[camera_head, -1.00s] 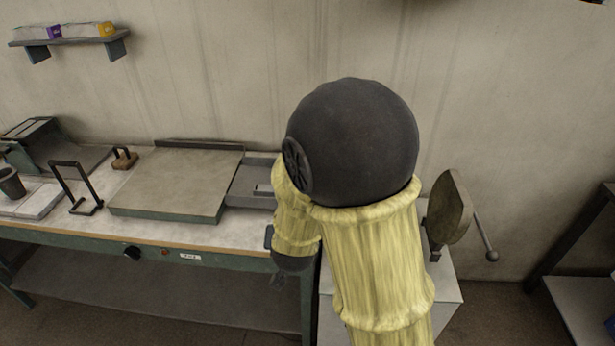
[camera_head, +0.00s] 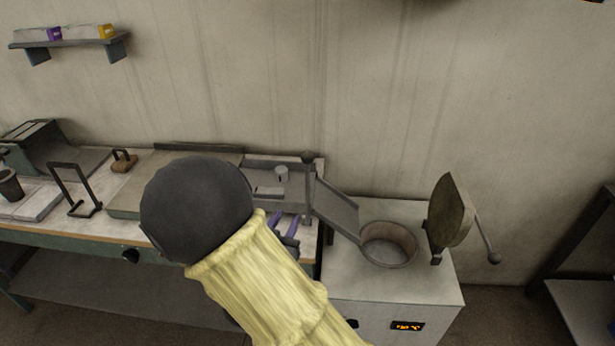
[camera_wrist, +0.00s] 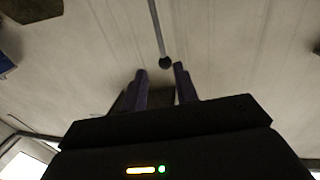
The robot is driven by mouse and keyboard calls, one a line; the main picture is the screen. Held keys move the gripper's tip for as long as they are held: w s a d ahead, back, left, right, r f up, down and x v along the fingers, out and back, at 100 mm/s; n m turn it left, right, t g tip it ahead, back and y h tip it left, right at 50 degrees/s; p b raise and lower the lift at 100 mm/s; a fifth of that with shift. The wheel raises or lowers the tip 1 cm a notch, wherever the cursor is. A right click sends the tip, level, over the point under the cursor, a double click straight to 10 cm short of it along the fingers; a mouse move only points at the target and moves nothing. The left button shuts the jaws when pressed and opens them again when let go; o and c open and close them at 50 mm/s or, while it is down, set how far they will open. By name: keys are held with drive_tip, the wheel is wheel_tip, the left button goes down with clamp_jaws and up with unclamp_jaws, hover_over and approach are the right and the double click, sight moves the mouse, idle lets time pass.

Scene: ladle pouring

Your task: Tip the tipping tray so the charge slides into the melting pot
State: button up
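The tipping tray (camera_head: 262,173) sits on the right end of the bench. A small grey cylinder (camera_head: 282,174) and a flat pale piece (camera_head: 268,191) lie in it; I cannot tell whether both are charge. An upright lever with a dark ball knob (camera_head: 308,157) stands at its right side. A sloped chute (camera_head: 338,208) leads down to the round melting pot (camera_head: 388,243), whose inside looks empty. My gripper (camera_head: 284,220) is in front of the tray, left of the lever. In the wrist view its purple fingers (camera_wrist: 161,76) are apart and empty, with a ball-ended rod (camera_wrist: 158,30) beyond them.
The pot's lid (camera_head: 451,211) stands open on the right, with a ball-ended handle (camera_head: 494,258). A flat plate (camera_head: 135,203), a black frame stand (camera_head: 72,190) and a dark cup (camera_head: 10,184) are on the bench to the left. The space above the chute and pot is clear.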

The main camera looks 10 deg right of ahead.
sight(307, 178)
drive_tip(key=p+x, duration=0.4)
drive_tip(key=x, duration=1.3)
drive_tip(key=shift+w+d, duration=0.1)
clamp_jaws()
